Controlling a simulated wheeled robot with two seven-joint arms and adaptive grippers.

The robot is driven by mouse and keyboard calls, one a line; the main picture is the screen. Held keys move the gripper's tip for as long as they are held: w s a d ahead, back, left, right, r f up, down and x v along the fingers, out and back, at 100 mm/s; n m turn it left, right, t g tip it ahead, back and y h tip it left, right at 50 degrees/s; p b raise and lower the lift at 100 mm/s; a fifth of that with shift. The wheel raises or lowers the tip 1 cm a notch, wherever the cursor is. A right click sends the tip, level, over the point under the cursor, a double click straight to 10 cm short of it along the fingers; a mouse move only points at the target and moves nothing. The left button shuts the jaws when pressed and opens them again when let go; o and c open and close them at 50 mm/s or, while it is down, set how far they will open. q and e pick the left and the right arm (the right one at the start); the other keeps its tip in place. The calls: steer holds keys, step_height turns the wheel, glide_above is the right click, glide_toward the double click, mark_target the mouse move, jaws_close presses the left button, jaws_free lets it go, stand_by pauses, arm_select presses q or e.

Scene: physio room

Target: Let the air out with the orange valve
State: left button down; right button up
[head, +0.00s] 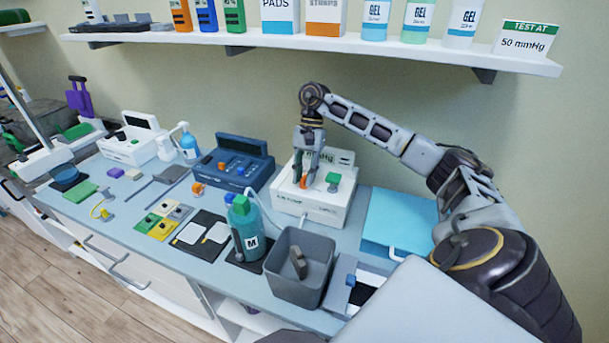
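A white pump box (325,205) stands on the counter against the wall, with a display partly hidden behind my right gripper. On its top are an orange valve (304,184) and a green knob (333,178). My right gripper (306,176) points down over the box from above, its fingertips at the orange valve. The fingers look slightly apart with the valve between or just below them; I cannot tell whether they touch it. My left gripper is not in view.
A blue device (232,165) stands left of the box. In front are a green bottle (243,225) and a grey bin (300,265). A light-blue folder-like pad (395,220) lies to the right. A shelf (330,45) with bottles and a "TEST AT 50 mmHg" card (528,40) hangs above.

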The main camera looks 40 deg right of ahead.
steer(key=shift+o, duration=0.6)
steer(key=v, duration=0.7)
stand_by(0.4)
steer(key=shift+w+d+r, duration=0.15)
steer(key=shift+r, duration=0.05)
